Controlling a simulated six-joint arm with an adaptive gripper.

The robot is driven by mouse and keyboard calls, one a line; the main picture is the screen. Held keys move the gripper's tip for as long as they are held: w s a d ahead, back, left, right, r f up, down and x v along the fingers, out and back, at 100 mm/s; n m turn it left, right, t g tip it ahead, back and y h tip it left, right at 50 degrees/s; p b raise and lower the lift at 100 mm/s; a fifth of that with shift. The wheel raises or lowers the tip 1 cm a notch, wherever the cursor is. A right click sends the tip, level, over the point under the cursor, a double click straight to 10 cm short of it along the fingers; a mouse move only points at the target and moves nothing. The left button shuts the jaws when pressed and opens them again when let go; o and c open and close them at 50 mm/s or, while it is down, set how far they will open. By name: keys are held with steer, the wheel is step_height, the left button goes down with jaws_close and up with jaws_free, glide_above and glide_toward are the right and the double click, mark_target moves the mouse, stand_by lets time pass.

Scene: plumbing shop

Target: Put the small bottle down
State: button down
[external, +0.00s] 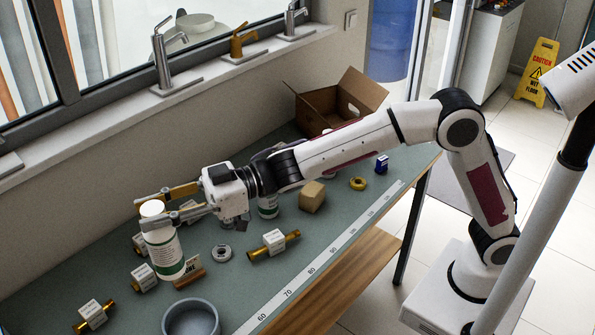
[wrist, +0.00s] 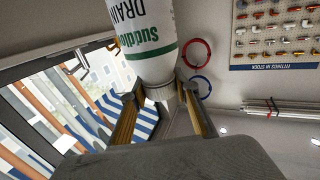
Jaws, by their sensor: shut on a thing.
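The small bottle (external: 165,252) is white with a dark green band and a white cap. My gripper (external: 147,212) is shut on its cap, one finger on each side, and the bottle hangs upright below the fingers over the left part of the table. I cannot tell whether its base touches the table. In the wrist view the bottle (wrist: 146,38) shows "DRAIN" lettering, with its cap between my gripper's fingers (wrist: 158,93).
A small sign on a wooden holder (external: 188,272) is right by the bottle's base. Around it are tagged brass fittings (external: 274,242), a metal ring (external: 222,253) and a grey bowl (external: 191,320). A yellowish block (external: 312,196) and an open carton (external: 333,103) are farther right.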

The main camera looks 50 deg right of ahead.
mark_target(170, 264)
step_height(170, 264, down, 15)
steer(key=shift+r, duration=0.1)
stand_by(0.4)
step_height(170, 264, down, 6)
stand_by(0.6)
steer(key=shift+f, duration=2.15)
steer(key=c, duration=1.5)
jaws_free()
steer(key=shift+f, duration=0.1)
steer(key=shift+r, duration=0.2)
